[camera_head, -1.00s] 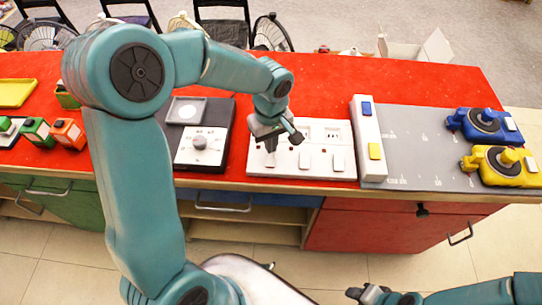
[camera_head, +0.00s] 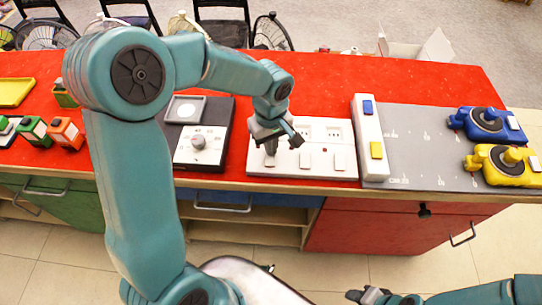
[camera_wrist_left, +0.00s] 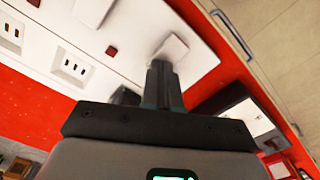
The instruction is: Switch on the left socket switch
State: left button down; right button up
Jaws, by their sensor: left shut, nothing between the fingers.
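The white socket panel (camera_head: 322,137) lies on the red counter, with dark sockets along its far side and a row of white switches along its near side. My left gripper (camera_head: 271,150) is shut and empty, pointing down over the left switch (camera_head: 270,160), which it partly covers. In the left wrist view the shut fingertips (camera_wrist_left: 161,66) are at the edge of the white left switch (camera_wrist_left: 172,47); I cannot tell whether they press it. A small red light (camera_wrist_left: 112,51) sits beside it. My right gripper (camera_head: 362,295) is at the bottom edge, partly cut off.
A dark unit with a knob (camera_head: 199,143) stands left of the panel. A white block with blue and yellow buttons (camera_head: 368,130) stands right of it. Blue (camera_head: 485,124) and yellow (camera_head: 505,165) devices sit on a grey mat (camera_head: 425,150).

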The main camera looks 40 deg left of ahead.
pick_arm(q)
jog(key=shift+f, duration=0.3)
jog(key=shift+r, duration=0.1)
jog(key=shift+r+p, duration=0.5)
jog(key=shift+r, duration=0.3)
jog(key=shift+r+p, duration=1.75)
jog(key=shift+r, duration=1)
jog(key=shift+f, duration=0.1)
